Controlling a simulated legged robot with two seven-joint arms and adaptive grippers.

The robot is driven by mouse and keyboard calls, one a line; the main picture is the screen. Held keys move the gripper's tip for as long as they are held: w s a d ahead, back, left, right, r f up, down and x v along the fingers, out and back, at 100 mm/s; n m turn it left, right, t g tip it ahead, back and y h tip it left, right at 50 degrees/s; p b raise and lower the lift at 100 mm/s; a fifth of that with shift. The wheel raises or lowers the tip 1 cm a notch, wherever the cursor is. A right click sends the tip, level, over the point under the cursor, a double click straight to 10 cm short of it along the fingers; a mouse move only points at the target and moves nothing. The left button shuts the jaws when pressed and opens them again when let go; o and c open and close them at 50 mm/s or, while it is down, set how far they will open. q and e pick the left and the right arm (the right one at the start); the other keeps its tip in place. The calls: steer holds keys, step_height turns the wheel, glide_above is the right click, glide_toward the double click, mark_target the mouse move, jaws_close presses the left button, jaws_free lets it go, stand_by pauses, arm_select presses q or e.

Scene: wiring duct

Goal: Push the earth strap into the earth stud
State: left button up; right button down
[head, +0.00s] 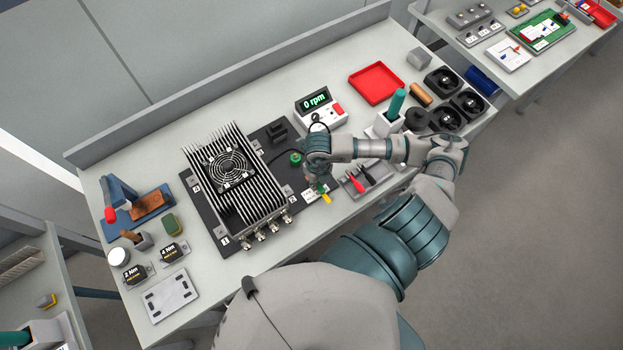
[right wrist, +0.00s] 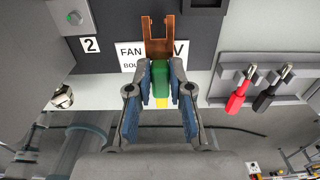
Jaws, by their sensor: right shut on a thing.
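My right gripper (head: 316,181) is shut on the earth strap, over the right end of the black base plate. In the right wrist view the gripper (right wrist: 160,72) has its blue-padded fingers around the strap's green body (right wrist: 160,80). A copper fork end (right wrist: 158,48) points away from the fingers, and a little yellow shows below. In the head view only the strap's green and yellow end (head: 326,198) shows beside the fingers. My left gripper is not in view.
A finned heatsink unit with a fan (head: 230,170) stands left of my gripper. A display box (head: 318,106) and a red tray (head: 376,83) are behind. The bench front-centre is clear.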

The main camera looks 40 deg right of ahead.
steer(key=shift+s+r, duration=0.1)
steer(key=shift+s, duration=0.1)
steer(key=shift+s+a+r, duration=0.1)
steer(key=shift+s+r, duration=0.1)
steer(key=shift+s, duration=0.3)
steer(key=shift+w+a+f+b, duration=0.1)
steer(key=shift+w+b, duration=0.2)
steer(key=shift+w, duration=0.1)
steer(key=w, duration=0.1)
steer(key=w+b, duration=0.1)
steer(key=w, duration=0.1)
steer(key=shift+w+d, duration=0.15)
steer(key=shift+d, duration=0.2)
steer(key=shift+w+d, duration=0.1)
steer(key=shift+w, duration=0.55)
steer(key=shift+w+b, duration=0.3)
steer(key=shift+w, duration=0.05)
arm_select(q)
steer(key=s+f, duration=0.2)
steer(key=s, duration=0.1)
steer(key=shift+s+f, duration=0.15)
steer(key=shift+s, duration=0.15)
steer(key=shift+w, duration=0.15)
